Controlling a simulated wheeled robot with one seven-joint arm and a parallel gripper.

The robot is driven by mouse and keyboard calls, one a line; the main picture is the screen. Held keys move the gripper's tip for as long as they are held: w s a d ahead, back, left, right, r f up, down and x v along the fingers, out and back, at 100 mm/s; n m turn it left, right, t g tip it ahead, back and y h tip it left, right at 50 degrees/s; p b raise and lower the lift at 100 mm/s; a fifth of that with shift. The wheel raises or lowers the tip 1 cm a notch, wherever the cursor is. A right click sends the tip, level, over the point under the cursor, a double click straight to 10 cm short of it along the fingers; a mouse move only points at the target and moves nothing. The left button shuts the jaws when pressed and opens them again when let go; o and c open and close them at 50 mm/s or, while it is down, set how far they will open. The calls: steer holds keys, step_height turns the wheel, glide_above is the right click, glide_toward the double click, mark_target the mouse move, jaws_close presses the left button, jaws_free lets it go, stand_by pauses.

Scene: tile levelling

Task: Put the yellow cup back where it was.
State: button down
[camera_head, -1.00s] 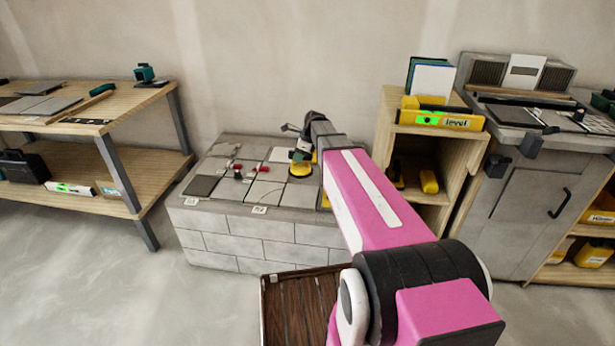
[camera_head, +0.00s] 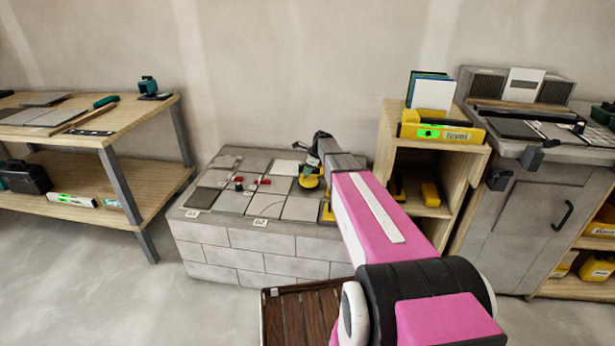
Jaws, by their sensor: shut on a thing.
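The yellow cup (camera_head: 309,183) is a round suction cup with a dark top, near the right end of the tiled block (camera_head: 262,240). My gripper (camera_head: 312,165) is shut on its top from above. The cup is over the grey tiles, right of a white tile (camera_head: 285,167); I cannot tell whether it touches the surface. The jaws are small and partly hidden by my arm. Another yellow item (camera_head: 327,213) shows at the block's right edge, mostly hidden behind my arm.
Small red and black pieces (camera_head: 264,182) stand among the tiles left of the cup. A wooden shelf unit (camera_head: 442,208) with a yellow level (camera_head: 443,133) stands close on the right. A workbench (camera_head: 150,110) is at left.

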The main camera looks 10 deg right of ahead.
mark_target(308, 178)
steer(key=shift+f, duration=1.45)
steer(key=c, duration=1)
jaws_free()
steer(key=shift+f, duration=0.15)
steer(key=shift+o, duration=0.2)
steer(key=v, duration=1.2)
steer(key=shift+s+a, duration=0.15)
steer(key=s+a+f+n+h, duration=0.1)
steer(key=s+f+n, duration=0.1)
steer(key=s+n, duration=0.5)
steer(key=s+a+f+n+g+h, duration=0.1)
steer(key=s+n, duration=0.6)
steer(key=s, duration=1)
steer(key=s+a+f+n+h, duration=0.1)
steer(key=s+f+n+h, duration=0.1)
steer(key=s+n, duration=0.5)
steer(key=s+f, duration=0.1)
steer(key=s, duration=0.4)
steer(key=shift+a+f+n, duration=0.3)
steer(key=shift+f, duration=0.05)
